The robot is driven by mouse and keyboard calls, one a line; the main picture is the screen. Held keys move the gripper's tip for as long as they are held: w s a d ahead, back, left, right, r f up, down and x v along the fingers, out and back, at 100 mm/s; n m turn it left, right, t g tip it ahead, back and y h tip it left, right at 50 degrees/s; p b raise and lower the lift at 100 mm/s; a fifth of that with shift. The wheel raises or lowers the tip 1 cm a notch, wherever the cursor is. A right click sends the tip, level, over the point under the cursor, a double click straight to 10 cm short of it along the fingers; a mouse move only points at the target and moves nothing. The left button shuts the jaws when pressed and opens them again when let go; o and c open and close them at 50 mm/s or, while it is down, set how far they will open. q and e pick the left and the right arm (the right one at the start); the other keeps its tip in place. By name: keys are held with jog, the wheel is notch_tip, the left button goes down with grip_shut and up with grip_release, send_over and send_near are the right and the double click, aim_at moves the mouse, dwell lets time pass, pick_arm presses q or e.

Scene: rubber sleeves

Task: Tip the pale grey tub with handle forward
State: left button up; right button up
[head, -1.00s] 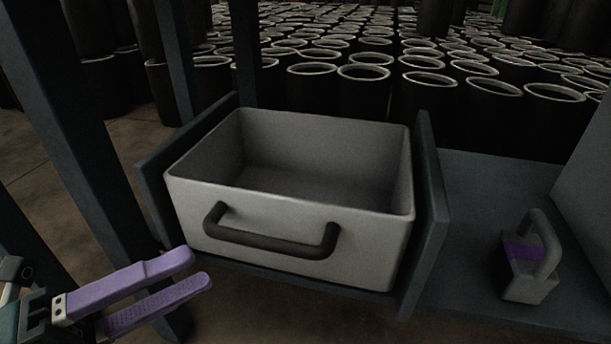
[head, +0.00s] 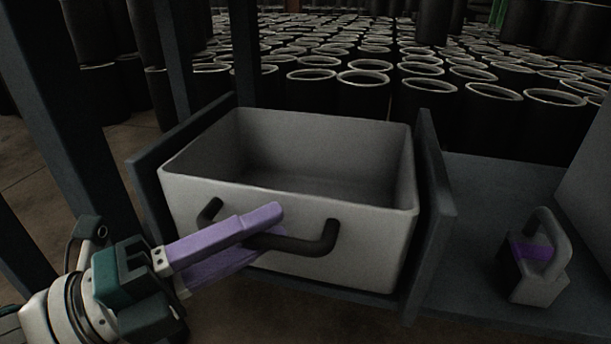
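The pale grey tub (head: 365,229) sits upright and empty between two dark side panels, its open top facing up. A dark bar handle (head: 322,244) is on its front wall. My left gripper (head: 268,234) has its purple fingers at the left and middle of the handle, one finger above and in front, the other lower. The bar passes between the fingers, which look spread; their contact with it is hidden by the upper finger. My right gripper is not in view.
A grey block with a looped handle and purple band (head: 536,254) stands on the dark shelf (head: 480,197) at the right. A dark post (head: 75,140) rises at the left, close to my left arm. Many black sleeves (head: 362,95) stand behind the tub.

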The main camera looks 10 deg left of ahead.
pick_arm(q)
grip_shut()
dwell(1.1)
